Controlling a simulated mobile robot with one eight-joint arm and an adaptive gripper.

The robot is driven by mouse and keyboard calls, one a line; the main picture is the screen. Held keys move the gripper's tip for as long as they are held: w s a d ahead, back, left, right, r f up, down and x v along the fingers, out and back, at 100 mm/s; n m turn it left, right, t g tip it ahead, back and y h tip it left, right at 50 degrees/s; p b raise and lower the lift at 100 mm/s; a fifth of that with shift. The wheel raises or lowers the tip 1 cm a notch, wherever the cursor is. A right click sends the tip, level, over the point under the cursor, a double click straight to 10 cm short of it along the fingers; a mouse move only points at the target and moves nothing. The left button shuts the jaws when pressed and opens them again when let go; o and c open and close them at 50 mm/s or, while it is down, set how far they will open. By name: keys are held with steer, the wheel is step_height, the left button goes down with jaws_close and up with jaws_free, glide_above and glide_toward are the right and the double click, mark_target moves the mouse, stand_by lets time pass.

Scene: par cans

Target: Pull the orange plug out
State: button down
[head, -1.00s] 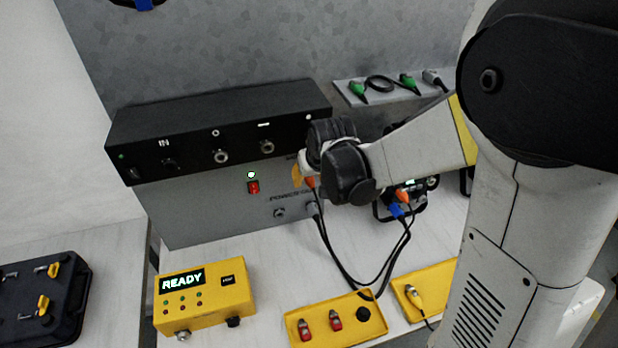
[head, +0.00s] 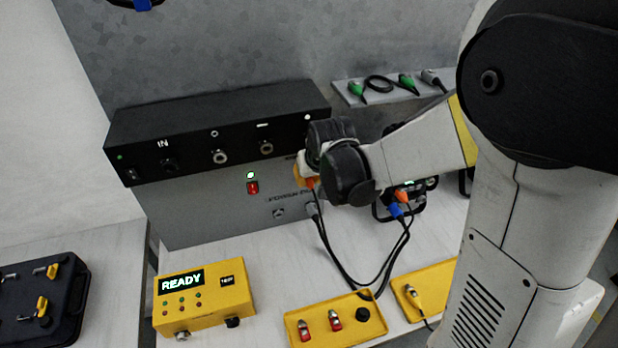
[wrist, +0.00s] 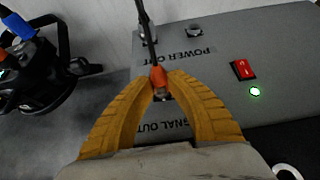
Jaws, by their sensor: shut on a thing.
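The orange plug (wrist: 158,76) is at the grey box's front panel, by the SIGNAL OUT label, with a dark cable running from it. In the head view the plug (head: 310,183) shows just below my gripper, partly hidden. My gripper (wrist: 160,80) has its yellow fingers closed on the plug from both sides. In the head view my gripper (head: 301,174) is at the right end of the box front, mostly covered by my wrist. I cannot tell how deep the plug sits in its socket.
The grey box (head: 210,215) has a red switch (head: 252,187) with a green light. A grey plug (head: 313,208) is beside the orange one. Black cables loop to the par can (wrist: 50,75). A yellow READY box (head: 205,295) and yellow plate (head: 310,310) stand in front.

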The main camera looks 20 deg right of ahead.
steer(key=shift+s, duration=0.25)
steer(key=shift+s, duration=1.9)
steer(key=shift+s, duration=0.15)
steer(key=s+d+f+b, duration=0.3)
steer(key=s+d, duration=0.6)
steer(key=d, duration=0.9)
steer(key=s+d+f+b, duration=0.35)
steer(key=s+d, duration=0.45)
steer(key=d, duration=1)
steer(key=s+d+f+b, duration=0.25)
steer(key=s+d, duration=0.65)
steer(key=d, duration=0.9)
steer(key=f+b, duration=0.4)
steer(key=f, duration=0.1)
steer(key=f+b, duration=0.3)
steer(key=shift+d+f, duration=0.1)
steer(key=shift+d, duration=0.15)
steer(key=shift+f, duration=1.4)
